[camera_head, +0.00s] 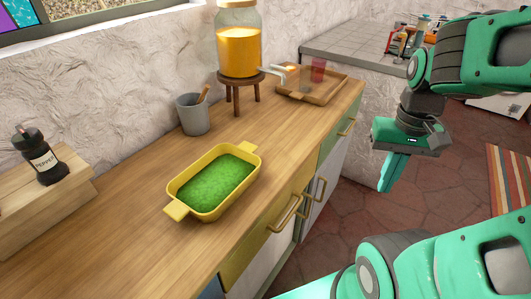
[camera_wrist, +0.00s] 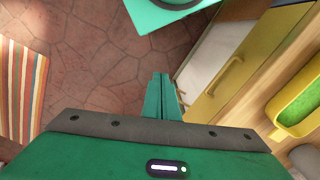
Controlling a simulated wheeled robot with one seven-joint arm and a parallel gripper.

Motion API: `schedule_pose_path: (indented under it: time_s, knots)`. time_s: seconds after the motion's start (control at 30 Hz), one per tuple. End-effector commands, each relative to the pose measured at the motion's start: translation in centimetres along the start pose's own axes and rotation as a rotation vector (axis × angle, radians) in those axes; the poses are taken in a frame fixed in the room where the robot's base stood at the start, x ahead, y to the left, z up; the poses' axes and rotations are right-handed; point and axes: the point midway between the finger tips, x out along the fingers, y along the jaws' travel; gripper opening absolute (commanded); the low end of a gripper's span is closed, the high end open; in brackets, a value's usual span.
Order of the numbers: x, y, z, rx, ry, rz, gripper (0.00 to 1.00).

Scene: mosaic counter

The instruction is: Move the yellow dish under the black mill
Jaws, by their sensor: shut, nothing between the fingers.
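The yellow dish (camera_head: 180,209) is a rectangular baking dish with two handles and a green filling. It sits on the wooden counter in the head view, and part of it shows at the right edge of the wrist view (camera_wrist: 278,106). The black mill (camera_head: 39,158), labelled PEPPER, stands on a raised wooden block at the far left, left of the dish. My gripper (camera_head: 388,188) is right of the counter, over the floor, apart from the dish. Its fingers are together and empty in the wrist view (camera_wrist: 161,78).
A grey cup (camera_head: 193,117) with a wooden utensil stands behind the dish. A jar of orange liquid (camera_head: 238,50) with a spigot rests on a wooden stool (camera_head: 236,80). A wooden tray (camera_head: 330,88) lies farther back. The counter (camera_head: 115,225) is clear between block and dish.

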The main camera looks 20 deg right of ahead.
Motion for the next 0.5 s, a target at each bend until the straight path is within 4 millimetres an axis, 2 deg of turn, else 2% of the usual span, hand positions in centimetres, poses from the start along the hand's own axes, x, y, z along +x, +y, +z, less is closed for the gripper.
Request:
schedule_pose_path:
  time_s: [0.1, 0.17, 0.27, 0.37, 0.5]
  knots:
    - [0.0, 0.0, 0.0, -0.002, 0.0, 0.0, 0.0]
    - [-0.6, 0.4, 0.8, -0.02, 0.011, -0.006, 0.0]
    - [-1.1, -0.7, 0.2, -0.116, 0.015, 0.0, 0.0]
    - [-1.8, -2.6, -1.5, -0.318, 0.016, 0.01, 0.0]
    - [-3.1, -6.5, -4.9, -0.733, 0.016, 0.027, 0.0]
